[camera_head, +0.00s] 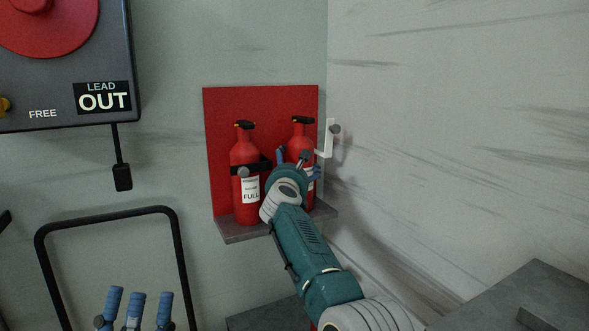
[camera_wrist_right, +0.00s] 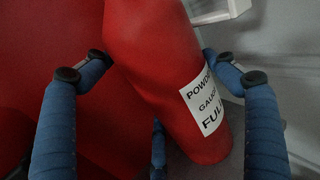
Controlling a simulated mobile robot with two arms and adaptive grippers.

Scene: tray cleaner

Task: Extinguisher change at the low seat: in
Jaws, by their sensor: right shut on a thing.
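A red extinguisher (camera_head: 302,130) with a black top is at the right of the red backboard (camera_head: 226,110). My right gripper (camera_head: 297,165) is shut on it; the arm hides much of its body. In the right wrist view, blue fingers lie on both sides of the extinguisher (camera_wrist_right: 160,70), whose label reads powder, gauge, full. Whether its base touches the shelf (camera_head: 245,233) is hidden. A second red extinguisher (camera_head: 245,200), labelled FULL, stands upright on the shelf behind a black strap (camera_head: 240,171). My left gripper (camera_head: 138,298) is low at left, fingers spread and empty.
A white bracket (camera_head: 328,140) with a grey knob is right of the backboard. A dark panel (camera_head: 60,95) with a red disc hangs at upper left, a black plug (camera_head: 122,177) below it. A black tube frame (camera_head: 110,221) is at lower left, a grey surface (camera_head: 545,295) at lower right.

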